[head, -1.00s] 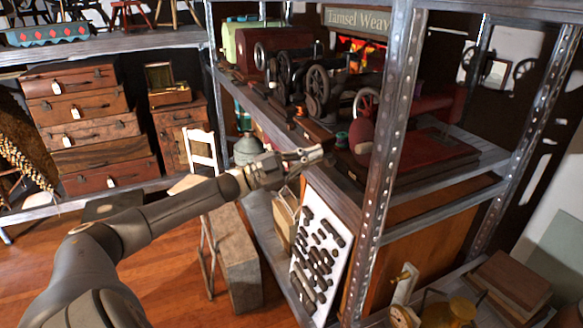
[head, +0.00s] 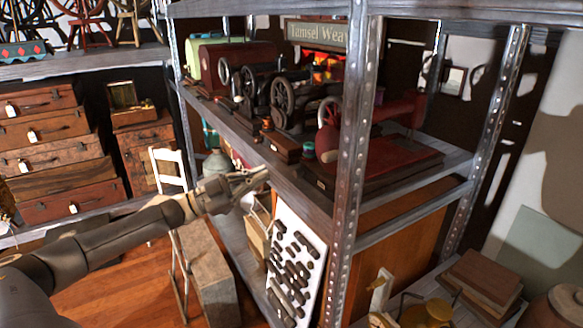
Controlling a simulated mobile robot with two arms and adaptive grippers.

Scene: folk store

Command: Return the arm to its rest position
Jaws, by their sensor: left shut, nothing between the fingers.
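My left arm comes in from the lower left, and its left gripper (head: 252,181) is shut and empty. In the picture it lies in front of the middle shelf's edge, above the white board with dark pieces (head: 296,262). I cannot tell how far it is from the shelf. My right gripper is not in view.
A metal shelf rack (head: 349,150) holds old sewing machines (head: 290,100) and a red machine (head: 395,165). A white chair (head: 168,168) and a wooden box (head: 207,275) stand on the wooden floor (head: 120,290). Stacked suitcases (head: 45,130) are at left. Books (head: 483,280) lie lower right.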

